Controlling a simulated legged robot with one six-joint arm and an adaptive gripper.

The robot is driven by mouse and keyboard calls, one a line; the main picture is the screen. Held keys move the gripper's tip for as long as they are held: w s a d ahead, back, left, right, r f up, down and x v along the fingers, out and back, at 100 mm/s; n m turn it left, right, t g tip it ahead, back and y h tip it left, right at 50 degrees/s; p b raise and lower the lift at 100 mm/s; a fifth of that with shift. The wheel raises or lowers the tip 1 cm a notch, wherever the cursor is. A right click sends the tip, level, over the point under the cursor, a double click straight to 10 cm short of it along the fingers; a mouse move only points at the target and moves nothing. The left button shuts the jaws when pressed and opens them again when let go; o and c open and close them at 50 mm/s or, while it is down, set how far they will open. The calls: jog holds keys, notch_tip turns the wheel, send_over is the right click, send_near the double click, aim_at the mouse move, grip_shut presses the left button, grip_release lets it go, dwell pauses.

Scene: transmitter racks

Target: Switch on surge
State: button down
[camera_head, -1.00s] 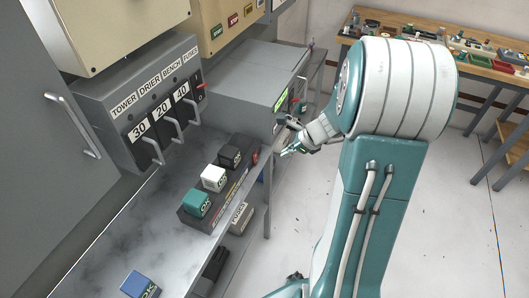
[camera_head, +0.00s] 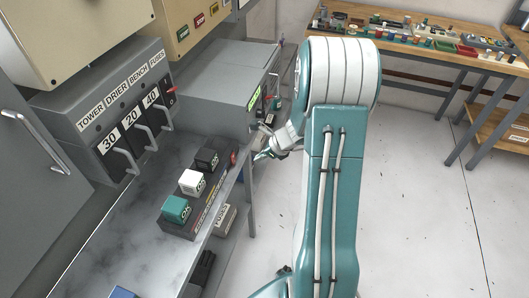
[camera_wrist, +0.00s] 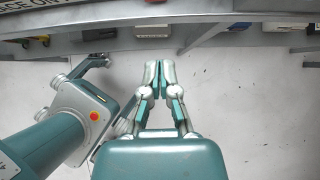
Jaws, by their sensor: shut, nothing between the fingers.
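No label reading "surge" is legible. A dark strip (camera_head: 203,212) with small text along its front lies near the counter's front edge and carries a teal cube (camera_head: 176,208), a white cube (camera_head: 191,182) and a black cube (camera_head: 207,160). A small red part (camera_head: 233,157) shows at its far end; its switch position cannot be told. My gripper (camera_head: 259,156) is just off the counter edge, right of that end. In the wrist view my gripper (camera_wrist: 159,66) has its fingertips together, empty, over the floor and short of the counter edge.
A fuse panel (camera_head: 110,110) with several lever handles stands at the back left. A grey box (camera_head: 215,85) with a green display sits beyond the strip. A shelf holds items under the counter. A wooden bench (camera_head: 420,45) stands far right; floor between is clear.

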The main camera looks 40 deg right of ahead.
aim_at(235, 162)
jog(key=w+a+f, duration=0.1)
jog(key=w, duration=0.1)
jog(key=w+a+f, duration=0.2)
jog(key=shift+w+a+f, duration=0.2)
jog(key=shift+a+f, duration=0.1)
jog(key=shift+w+a, duration=0.3)
jog(key=shift+w, duration=0.1)
jog(key=shift+w+a+f, duration=0.2)
jog(key=shift+w+a, duration=0.05)
jog(key=shift+d+r, duration=0.1)
jog(key=shift+r, duration=0.1)
